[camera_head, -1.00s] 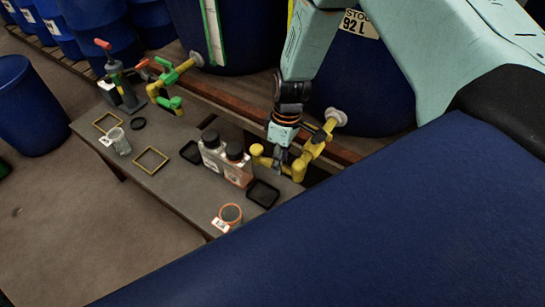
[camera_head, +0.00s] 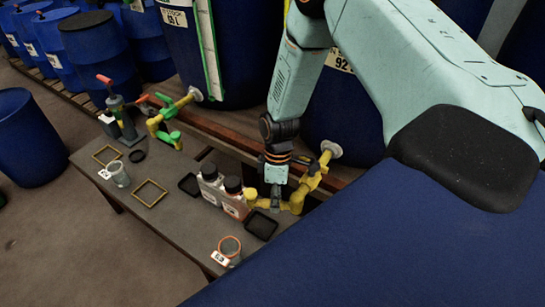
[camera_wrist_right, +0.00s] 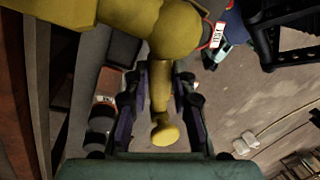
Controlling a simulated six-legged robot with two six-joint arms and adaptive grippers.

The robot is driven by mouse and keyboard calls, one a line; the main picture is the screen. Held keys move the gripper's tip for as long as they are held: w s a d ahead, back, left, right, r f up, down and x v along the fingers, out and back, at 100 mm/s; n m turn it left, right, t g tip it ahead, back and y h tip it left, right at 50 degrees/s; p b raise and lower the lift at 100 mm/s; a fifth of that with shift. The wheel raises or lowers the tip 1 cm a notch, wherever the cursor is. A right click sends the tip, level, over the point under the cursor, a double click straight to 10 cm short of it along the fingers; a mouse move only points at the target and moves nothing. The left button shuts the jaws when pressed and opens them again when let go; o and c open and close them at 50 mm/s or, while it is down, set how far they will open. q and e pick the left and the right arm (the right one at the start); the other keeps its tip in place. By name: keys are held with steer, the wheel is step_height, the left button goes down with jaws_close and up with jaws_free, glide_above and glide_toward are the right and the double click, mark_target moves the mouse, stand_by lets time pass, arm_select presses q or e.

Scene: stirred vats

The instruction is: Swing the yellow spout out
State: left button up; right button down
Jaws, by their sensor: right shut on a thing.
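The yellow spout (camera_head: 297,203) belongs to a yellow valve (camera_head: 314,180) on the right-hand blue vat (camera_head: 345,130). Its rounded end (camera_head: 250,193) points left, close beside the nearer capped bottle; I cannot tell whether they touch. My right gripper (camera_head: 276,200) comes down from above and is shut on the spout between its elbow and its end. The fingertips are partly hidden in the head view. My left gripper is not in view.
Two bottles with dark caps (camera_head: 236,204) stand on the grey bench (camera_head: 170,215) left of the spout. A black tray (camera_head: 261,225) lies below it, and an orange-rimmed jar (camera_head: 229,246) is nearer. A green-handled yellow valve (camera_head: 163,124) is at the back left.

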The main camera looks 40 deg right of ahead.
steer(key=shift+s+a+n, duration=0.15)
steer(key=shift+a+n, duration=0.15)
steer(key=shift+n, duration=0.4)
steer(key=shift+s+a+n+h+b, duration=0.3)
steer(key=shift+s+n, duration=0.1)
steer(key=shift+n, duration=0.6)
arm_select(q)
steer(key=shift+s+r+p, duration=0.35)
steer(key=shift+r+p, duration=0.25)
steer(key=shift+p, duration=0.15)
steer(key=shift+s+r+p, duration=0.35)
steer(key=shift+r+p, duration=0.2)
steer(key=shift+p, duration=0.2)
arm_select(e)
steer(key=shift+s+a+r+n+h, duration=0.1)
steer(key=shift+s+n+h, duration=0.2)
steer(key=shift+s+n, duration=0.85)
steer(key=shift+s+a+f+n+h, duration=0.1)
steer(key=shift+s+n+h, duration=0.2)
steer(key=shift+n, duration=1.7)
steer(key=shift+s+a+r+n+h, duration=0.1)
steer(key=shift+s+n+h, duration=0.2)
steer(key=shift+s+n, duration=0.85)
steer(key=shift+w+n, duration=0.35)
steer(key=shift+n, duration=0.15)
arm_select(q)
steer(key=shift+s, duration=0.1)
arm_select(e)
steer(key=c, duration=1.1)
jaws_free()
